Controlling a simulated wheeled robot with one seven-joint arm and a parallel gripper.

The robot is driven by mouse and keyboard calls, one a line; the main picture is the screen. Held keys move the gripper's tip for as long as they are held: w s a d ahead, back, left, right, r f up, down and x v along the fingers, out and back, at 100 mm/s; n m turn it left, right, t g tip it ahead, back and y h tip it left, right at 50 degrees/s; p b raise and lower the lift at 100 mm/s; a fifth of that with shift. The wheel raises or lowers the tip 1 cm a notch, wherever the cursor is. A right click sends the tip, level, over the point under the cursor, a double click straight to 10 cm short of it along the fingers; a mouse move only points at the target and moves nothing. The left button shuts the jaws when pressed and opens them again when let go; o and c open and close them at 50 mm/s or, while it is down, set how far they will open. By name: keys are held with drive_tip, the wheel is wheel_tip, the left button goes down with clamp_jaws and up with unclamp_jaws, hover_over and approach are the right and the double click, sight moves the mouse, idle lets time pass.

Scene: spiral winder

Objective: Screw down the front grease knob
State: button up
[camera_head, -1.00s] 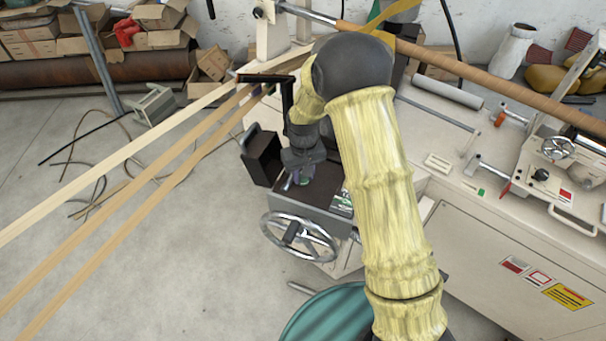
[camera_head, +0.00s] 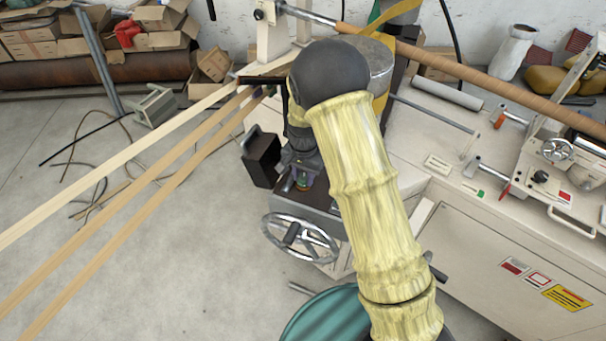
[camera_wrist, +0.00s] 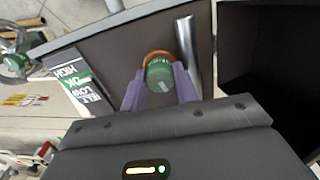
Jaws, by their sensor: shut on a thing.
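The green grease knob (camera_wrist: 159,74) stands on the dark top of the machine's box, with an orange-brown ring around its base in the wrist view. My gripper (camera_wrist: 160,82) has its two purple fingers on either side of the knob, shut on it. In the head view my gripper (camera_head: 301,180) is over the dark box top, and a bit of the green knob (camera_head: 304,185) shows between the fingers. My arm hides part of the box behind it.
A metal rod (camera_wrist: 188,55) lies close beside the knob in the wrist view. A green-and-white label (camera_wrist: 76,84) is on the box top. A chrome handwheel (camera_head: 299,238) sticks out in front, and a black open box (camera_head: 262,157) stands at the left.

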sight(304, 176)
drive_tip(key=shift+w+r, duration=0.2)
idle(0.3)
drive_tip(key=o, duration=1)
drive_tip(key=shift+c, duration=0.2)
drive_tip(key=shift+s+f, duration=0.1)
wheel_tip(304, 176, up, 17)
drive_tip(key=b, duration=0.2)
drive_tip(key=shift+r, duration=0.2)
